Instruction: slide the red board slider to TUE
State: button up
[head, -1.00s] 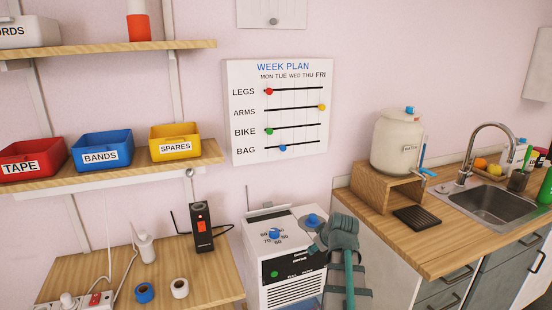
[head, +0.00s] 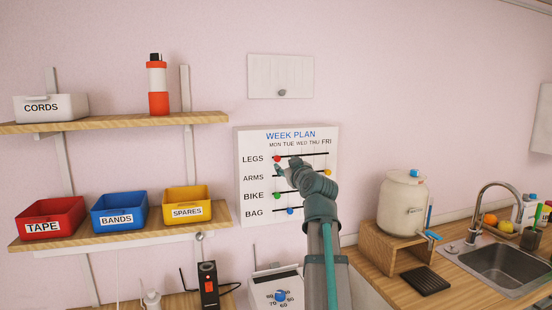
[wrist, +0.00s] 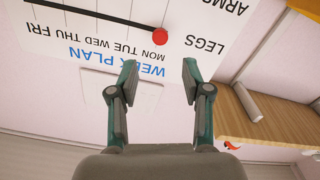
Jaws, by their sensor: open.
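The white WEEK PLAN board (head: 244,140) hangs on the wall, with day names along its top. The red slider (head: 277,158) is a round knob at the left end of the LEGS line, under MON. In the wrist view the board is upside down, and the red slider (wrist: 159,36) is ahead of the fingertips, at the line's end by MON. My gripper (head: 286,167) is in front of the board, close to the red slider. In the wrist view my gripper (wrist: 160,68) is open and empty, with the slider beyond its gap. My arm hides part of the ARMS and BIKE lines.
Other knobs on the board are yellow (head: 328,172), green (head: 277,195) and blue (head: 291,211). Shelves with a yellow SPARES bin (head: 187,208) are to the left. A white box (head: 270,297) is below, a counter with a dispenser (head: 402,205) to the right.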

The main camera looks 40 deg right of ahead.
aim_at(278, 159)
jog(key=p+x, duration=0.2)
jog(key=x, duration=0.6)
jog(key=shift+d, duration=0.1)
jog(key=shift+w+d+f+p, duration=0.1)
jog(key=shift+w+p, duration=0.2)
jog(key=shift+w, duration=0.1)
grip_shut()
